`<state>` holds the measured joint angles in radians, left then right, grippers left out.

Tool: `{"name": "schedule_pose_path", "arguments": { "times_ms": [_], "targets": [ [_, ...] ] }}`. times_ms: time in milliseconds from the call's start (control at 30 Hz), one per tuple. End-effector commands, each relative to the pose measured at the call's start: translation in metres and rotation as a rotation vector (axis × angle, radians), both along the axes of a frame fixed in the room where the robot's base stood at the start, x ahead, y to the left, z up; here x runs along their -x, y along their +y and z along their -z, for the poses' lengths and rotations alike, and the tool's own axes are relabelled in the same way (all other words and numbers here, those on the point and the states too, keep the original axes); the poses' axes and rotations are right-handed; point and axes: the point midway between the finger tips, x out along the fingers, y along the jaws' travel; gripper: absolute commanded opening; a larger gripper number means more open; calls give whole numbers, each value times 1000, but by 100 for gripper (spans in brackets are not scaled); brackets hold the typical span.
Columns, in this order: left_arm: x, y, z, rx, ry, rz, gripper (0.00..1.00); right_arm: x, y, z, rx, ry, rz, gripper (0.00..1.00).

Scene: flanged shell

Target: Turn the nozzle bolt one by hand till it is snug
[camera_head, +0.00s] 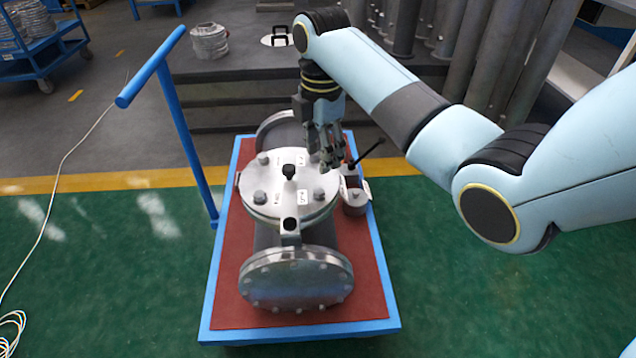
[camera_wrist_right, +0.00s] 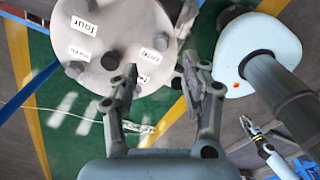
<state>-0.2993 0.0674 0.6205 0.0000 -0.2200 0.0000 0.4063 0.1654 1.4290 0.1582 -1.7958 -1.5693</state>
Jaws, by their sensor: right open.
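The flanged shell has a round silver cover (camera_head: 285,210) on top, with bolts, white labels and a black central knob (camera_head: 288,171). The cover (camera_wrist_right: 100,30) fills the upper left of the right wrist view. One label there seems to read "one" (camera_wrist_right: 148,53), with a bolt (camera_wrist_right: 160,43) close by; a finger partly hides another label. My right gripper (camera_head: 331,158) hangs over the cover's far right edge. In the wrist view its fingers (camera_wrist_right: 160,72) are apart with nothing between them. What looks like my left gripper (camera_wrist_right: 247,124) is small at the lower right there; its opening is unclear.
The shell lies on a red mat (camera_head: 235,300) on a blue cart with an upright blue handle (camera_head: 182,130) at left. A small grey part with a black lever (camera_head: 367,151) stands right of the cover. Green floor (camera_head: 110,250) is open at left.

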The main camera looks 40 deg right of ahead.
Motion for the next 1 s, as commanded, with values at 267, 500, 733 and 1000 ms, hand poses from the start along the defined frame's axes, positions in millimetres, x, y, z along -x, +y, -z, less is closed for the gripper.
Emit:
{"name": "schedule_pose_path", "arguments": {
  "times_ms": [267, 500, 733, 1000],
  "targets": [
    [5, 10, 18, -13, 8, 5, 0, 2, 0, 61, -1, 5, 0, 46],
    [7, 11, 24, -13, 12, 4, 0, 1, 1, 86, -1, 2, 0, 46],
    [7, 11, 24, -13, 12, 4, 0, 1, 0, 88, 0, 1, 1, 46],
    [7, 11, 24, -13, 12, 4, 0, 1, 0, 87, 0, 1, 1, 23]
  ]
}}
